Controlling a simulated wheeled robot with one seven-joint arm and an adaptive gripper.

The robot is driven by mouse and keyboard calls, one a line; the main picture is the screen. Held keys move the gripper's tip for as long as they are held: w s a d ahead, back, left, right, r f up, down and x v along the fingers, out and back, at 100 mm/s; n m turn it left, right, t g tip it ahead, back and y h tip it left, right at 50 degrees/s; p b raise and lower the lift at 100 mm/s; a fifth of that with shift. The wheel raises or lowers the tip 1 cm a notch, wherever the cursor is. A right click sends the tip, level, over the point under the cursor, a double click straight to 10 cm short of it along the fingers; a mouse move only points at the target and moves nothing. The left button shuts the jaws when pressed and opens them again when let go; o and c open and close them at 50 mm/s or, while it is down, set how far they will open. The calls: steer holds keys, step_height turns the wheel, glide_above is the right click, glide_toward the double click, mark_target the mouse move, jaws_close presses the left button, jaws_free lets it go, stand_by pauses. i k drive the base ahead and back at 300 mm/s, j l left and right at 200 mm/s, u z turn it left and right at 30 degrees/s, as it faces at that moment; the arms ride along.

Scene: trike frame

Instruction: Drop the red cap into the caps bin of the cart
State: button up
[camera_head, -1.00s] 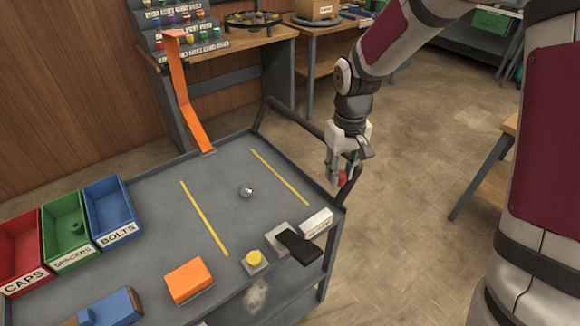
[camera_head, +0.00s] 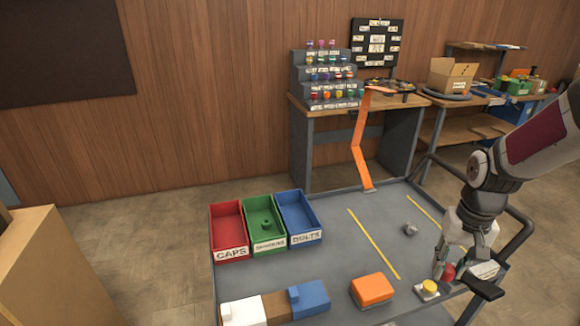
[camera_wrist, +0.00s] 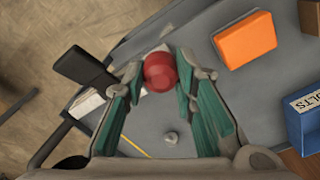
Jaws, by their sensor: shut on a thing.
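The red cap (camera_wrist: 160,72) is round and sits between my fingertips in the wrist view. It also shows in the head view (camera_head: 448,272). My gripper (camera_head: 446,268) is shut on it, above the right part of the cart top, near the yellow button. The caps bin (camera_head: 228,231) is the red open bin labelled CAPS, at the left end of a row on the grey cart (camera_head: 335,270). The bin is well to the left of my gripper, and its visible inside looks empty.
The green spacers bin (camera_head: 264,226) and blue bolts bin (camera_head: 299,220) stand right of the caps bin. An orange block (camera_head: 372,289), a yellow button (camera_head: 429,287) and a small grey part (camera_head: 410,229) are on the cart. An orange strip (camera_head: 361,150) rises at its back edge.

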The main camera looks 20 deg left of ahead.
mark_target(234, 238)
steer(key=j, duration=0.75)
steer(key=k+j, duration=0.1)
steer(key=j, duration=0.65)
steer(key=i+j, duration=0.1)
steer(key=j, duration=0.15)
steer(key=i+j, duration=0.1)
steer(key=j, duration=0.15)
